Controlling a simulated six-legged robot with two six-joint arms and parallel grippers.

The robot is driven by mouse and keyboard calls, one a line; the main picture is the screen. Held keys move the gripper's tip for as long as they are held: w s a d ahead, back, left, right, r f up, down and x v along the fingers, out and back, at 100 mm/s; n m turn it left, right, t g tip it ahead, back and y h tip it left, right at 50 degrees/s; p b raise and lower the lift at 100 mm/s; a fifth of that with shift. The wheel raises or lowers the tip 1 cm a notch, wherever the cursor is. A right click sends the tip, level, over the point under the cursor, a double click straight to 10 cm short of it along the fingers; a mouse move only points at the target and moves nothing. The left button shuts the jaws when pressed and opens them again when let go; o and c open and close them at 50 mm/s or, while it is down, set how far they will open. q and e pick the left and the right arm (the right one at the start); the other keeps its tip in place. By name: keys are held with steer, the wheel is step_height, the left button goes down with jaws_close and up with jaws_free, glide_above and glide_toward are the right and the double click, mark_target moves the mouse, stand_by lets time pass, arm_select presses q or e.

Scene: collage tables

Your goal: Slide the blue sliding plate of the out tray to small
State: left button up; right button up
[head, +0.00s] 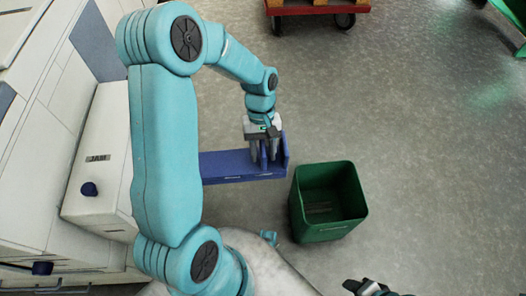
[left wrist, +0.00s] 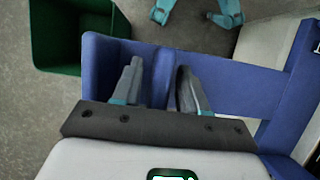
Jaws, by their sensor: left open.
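The blue out tray (head: 225,166) sticks out to the right from the white machine and also shows in the left wrist view (left wrist: 235,90). My left gripper (head: 264,158) is over the tray's outer end, pointing down. In the left wrist view, my left gripper (left wrist: 158,85) has its fingers apart, with a blue upright part, seemingly the sliding plate (left wrist: 160,72), between them. I cannot tell whether the fingers touch it. The tray's outer end wall (head: 286,150) is just right of the gripper. A dark part of my right gripper (head: 370,288) shows at the bottom edge. Any size marks are unreadable.
A green open bin (head: 328,202) stands on the floor right of the tray. A red cart (head: 318,8) is at the top. The grey floor on the right is clear.

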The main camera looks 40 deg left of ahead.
arm_select(q)
steer(key=shift+f, duration=0.1)
jaws_close()
steer(key=s+a, duration=0.3)
steer(key=s, duration=0.1)
steer(key=s+a+p, duration=0.1)
steer(key=s+a, duration=0.1)
steer(key=s, duration=0.1)
steer(key=shift+a, duration=0.35)
jaws_free()
steer(key=p+v, duration=0.4)
steer(key=v, duration=1.2)
steer(key=shift+r, duration=0.25)
